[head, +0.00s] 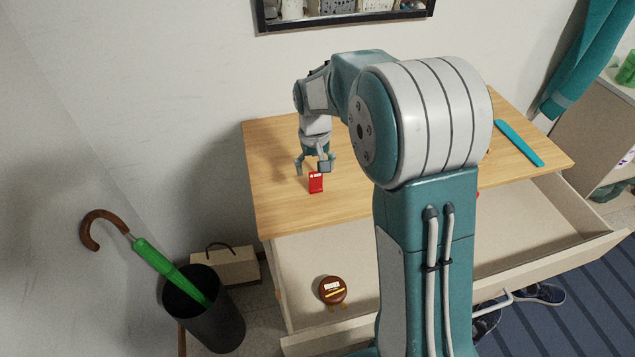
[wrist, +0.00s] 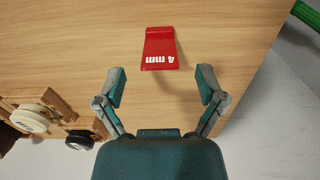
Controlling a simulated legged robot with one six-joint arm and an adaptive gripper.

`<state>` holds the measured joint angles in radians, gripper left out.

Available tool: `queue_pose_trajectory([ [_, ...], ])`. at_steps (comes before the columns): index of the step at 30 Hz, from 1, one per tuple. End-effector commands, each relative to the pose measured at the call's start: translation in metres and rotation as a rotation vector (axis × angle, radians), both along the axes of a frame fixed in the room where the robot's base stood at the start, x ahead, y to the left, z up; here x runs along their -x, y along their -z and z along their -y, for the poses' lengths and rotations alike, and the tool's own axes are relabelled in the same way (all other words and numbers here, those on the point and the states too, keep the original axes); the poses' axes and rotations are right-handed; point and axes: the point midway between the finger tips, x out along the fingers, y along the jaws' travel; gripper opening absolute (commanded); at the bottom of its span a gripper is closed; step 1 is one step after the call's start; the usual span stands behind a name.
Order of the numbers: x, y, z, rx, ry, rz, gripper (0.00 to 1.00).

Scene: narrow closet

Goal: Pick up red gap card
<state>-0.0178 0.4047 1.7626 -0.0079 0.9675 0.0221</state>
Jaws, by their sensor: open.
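The red gap card (head: 316,183) is on the wooden dresser top (head: 275,205), near its left front part, below my gripper (head: 312,168) in the head view. In the wrist view the red card (wrist: 160,48) shows white "4 mm" lettering and lies ahead of the fingertips. My gripper (wrist: 161,86) has its two fingers spread wide, with nothing between them. The card is apart from both fingers and roughly centred between their lines. The exact height of the fingers above the wood is hard to tell.
A blue flat item (head: 519,143) lies at the top's right. A black bin (head: 215,320) with a green umbrella (head: 165,263) stands at left. The wood around the card is clear.

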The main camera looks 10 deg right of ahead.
Motion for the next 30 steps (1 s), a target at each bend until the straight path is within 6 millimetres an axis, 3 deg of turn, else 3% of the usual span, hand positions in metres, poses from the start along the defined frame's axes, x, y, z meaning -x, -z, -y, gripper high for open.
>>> queue_pose_trajectory([
  [6, 0.002, 0.034, 0.002, -0.001, 0.000, -0.004, 0.89],
  [15, 0.002, 0.039, 0.003, -0.002, 0.000, 0.000, 0.89],
  [17, 0.002, 0.039, 0.002, -0.001, 0.000, 0.000, 0.67],
  [22, 0.002, 0.039, 0.002, -0.001, 0.000, 0.000, 0.31],
  [30, 0.002, 0.039, 0.002, -0.001, 0.000, -0.001, 0.28],
])
